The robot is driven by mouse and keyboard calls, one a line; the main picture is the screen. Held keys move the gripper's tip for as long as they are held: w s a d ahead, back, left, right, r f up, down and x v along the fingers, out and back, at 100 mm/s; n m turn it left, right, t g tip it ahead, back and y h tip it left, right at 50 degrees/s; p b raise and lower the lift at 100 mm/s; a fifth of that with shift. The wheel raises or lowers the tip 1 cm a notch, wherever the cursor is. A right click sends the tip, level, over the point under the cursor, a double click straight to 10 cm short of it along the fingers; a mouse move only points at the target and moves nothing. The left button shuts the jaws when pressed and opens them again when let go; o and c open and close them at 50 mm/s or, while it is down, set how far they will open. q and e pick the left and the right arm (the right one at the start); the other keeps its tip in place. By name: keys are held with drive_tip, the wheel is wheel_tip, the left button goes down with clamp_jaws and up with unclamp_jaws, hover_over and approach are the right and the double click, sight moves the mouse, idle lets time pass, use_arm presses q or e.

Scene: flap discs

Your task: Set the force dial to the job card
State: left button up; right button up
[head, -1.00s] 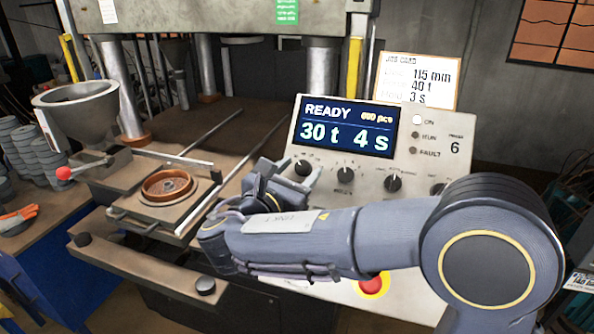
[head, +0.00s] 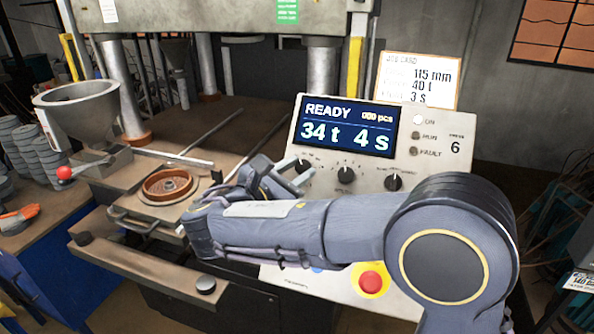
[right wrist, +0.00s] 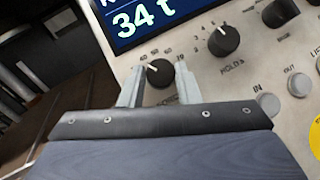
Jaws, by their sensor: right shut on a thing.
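The force dial (right wrist: 159,73) is the black knob at the left of the panel's row, below the screen. My right gripper (right wrist: 158,88) is shut on it, with one finger on each side in the right wrist view. In the head view my right gripper (head: 290,176) reaches the same dial (head: 302,165), which is partly hidden. The screen (head: 347,130) reads READY, 34 t and 4 s; it also shows in the right wrist view (right wrist: 135,18). The job card (head: 418,80) behind the panel reads 115 mm, 40 t and 3 s. My left gripper is not in view.
Further knobs (head: 345,175) sit right of the force dial. A red stop button (head: 371,281) on yellow is low on the panel, under my right arm. Left are the press bed with a round mould (head: 167,186), a red-tipped lever (head: 65,173) and a hopper (head: 80,100).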

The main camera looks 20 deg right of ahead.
drive_tip(key=shift+w+r+m+g+h+p, duration=0.15)
drive_tip(key=shift+m+g+h+p, duration=0.3)
drive_tip(key=shift+m+g, duration=1.25)
drive_tip(key=shift+m, duration=0.5)
drive_tip(key=o, duration=1)
drive_tip(key=shift+c, duration=0.2)
drive_tip(key=shift+a, duration=0.15)
drive_tip(key=f+b+v, duration=0.1)
drive_tip(key=v, duration=0.6)
drive_tip(key=shift+s+a+r, duration=0.25)
drive_tip(key=shift+s+r, duration=0.05)
drive_tip(key=shift+r, duration=0.2)
